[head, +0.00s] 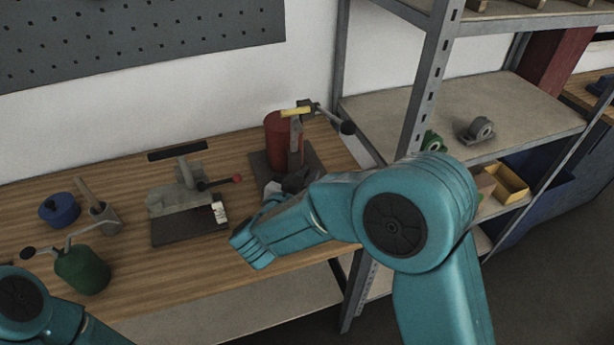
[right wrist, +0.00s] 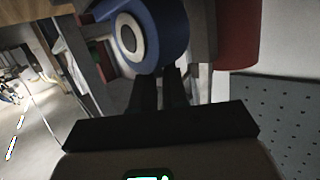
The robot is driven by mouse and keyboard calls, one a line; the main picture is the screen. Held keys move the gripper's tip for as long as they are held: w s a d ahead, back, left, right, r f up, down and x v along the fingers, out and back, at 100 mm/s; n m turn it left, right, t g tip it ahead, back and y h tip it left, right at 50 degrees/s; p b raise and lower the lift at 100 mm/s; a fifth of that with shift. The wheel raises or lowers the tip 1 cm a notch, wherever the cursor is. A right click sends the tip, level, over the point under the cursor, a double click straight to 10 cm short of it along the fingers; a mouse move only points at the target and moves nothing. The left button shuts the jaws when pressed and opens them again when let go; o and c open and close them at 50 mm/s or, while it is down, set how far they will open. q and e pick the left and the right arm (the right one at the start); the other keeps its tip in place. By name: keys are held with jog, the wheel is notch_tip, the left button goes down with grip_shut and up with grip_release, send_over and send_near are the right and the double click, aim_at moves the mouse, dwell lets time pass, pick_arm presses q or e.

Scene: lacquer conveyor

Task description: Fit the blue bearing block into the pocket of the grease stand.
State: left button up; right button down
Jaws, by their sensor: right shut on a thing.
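The blue bearing block (right wrist: 167,27), with a pale ring around a dark bore, is between the black fingers of my right gripper (right wrist: 172,78) in the right wrist view. In the head view my right gripper (head: 292,183) is at the front of the grease stand, partly behind my own forearm, and I cannot make out the block there. The grease stand has a red cylinder (head: 283,142) on a dark base plate (head: 318,165), with a lever on top. The red cylinder also shows beside the block in the right wrist view (right wrist: 236,42). The pocket is hidden. My left gripper is out of view.
A press (head: 176,198) with a red-knobbed lever stands left of the stand. A green oil can (head: 82,270), a grey cup (head: 104,218) and a blue round container (head: 60,209) are further left. A shelf post (head: 424,85) rises right; the shelf holds a grey bearing block (head: 477,130).

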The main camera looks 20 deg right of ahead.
jog(key=shift+f+b, duration=0.3)
jog(key=shift+f, duration=0.15)
jog(key=c, duration=1.1)
grip_release()
